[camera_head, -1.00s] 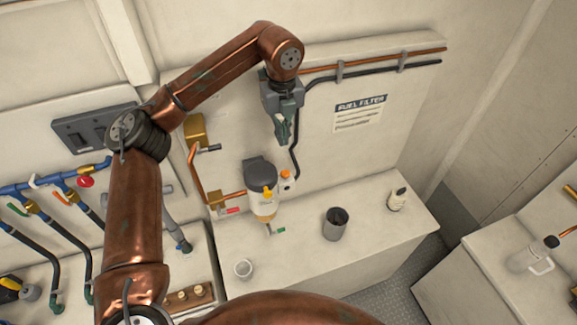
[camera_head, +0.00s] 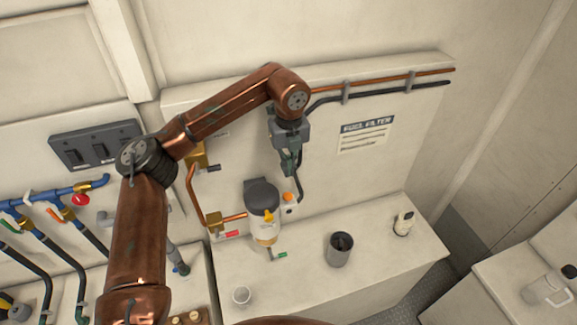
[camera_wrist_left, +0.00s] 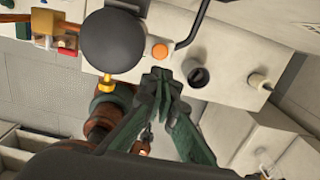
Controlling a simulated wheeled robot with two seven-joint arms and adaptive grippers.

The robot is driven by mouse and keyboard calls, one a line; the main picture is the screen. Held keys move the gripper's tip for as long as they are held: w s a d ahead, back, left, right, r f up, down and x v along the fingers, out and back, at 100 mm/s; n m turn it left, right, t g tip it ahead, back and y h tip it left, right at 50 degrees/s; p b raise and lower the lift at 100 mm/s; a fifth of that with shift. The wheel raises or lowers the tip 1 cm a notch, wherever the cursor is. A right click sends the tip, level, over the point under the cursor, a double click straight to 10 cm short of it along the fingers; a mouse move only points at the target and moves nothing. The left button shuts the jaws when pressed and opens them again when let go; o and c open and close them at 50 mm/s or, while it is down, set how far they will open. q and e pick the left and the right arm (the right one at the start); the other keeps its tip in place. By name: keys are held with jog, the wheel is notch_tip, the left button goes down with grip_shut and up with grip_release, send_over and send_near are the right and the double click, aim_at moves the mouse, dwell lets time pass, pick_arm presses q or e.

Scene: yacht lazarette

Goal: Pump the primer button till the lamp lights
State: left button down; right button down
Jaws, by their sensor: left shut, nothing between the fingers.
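A round orange button (camera_head: 288,197) sits on a pale block at the head's right side, and shows as an orange disc in the left wrist view (camera_wrist_left: 160,51). A small dark spot (camera_head: 291,210) lies below the button; I cannot tell whether it is the lamp. I see no lit lamp. My left gripper (camera_head: 289,171) points down just above the button, shut and empty. Its fingertips (camera_wrist_left: 157,74) meet near the orange disc in the wrist view. My right gripper is out of view.
A copper pipe (camera_head: 380,82) and a black hose run along the back panel beside the fuel filter label (camera_head: 366,134). Blue piping (camera_head: 50,193) is at left.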

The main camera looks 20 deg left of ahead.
aim_at(288, 197)
pick_arm(q)
jog(key=f+p, duration=0.1)
jog(key=f, duration=0.4)
jog(key=f+p, duration=0.2)
jog(key=f, duration=0.3)
jog(key=shift+w+a+p, duration=0.2)
jog(key=shift+p, duration=0.1)
jog(key=shift+w+f, duration=0.1)
jog(key=shift+f, duration=0.25)
jog(key=shift+f+b, duration=0.95)
jog(key=shift+b, duration=0.1)
jog(key=shift+s+d+f, duration=0.1)
jog(key=shift+s+f, duration=0.05)
jog(key=shift+s, duration=0.15)
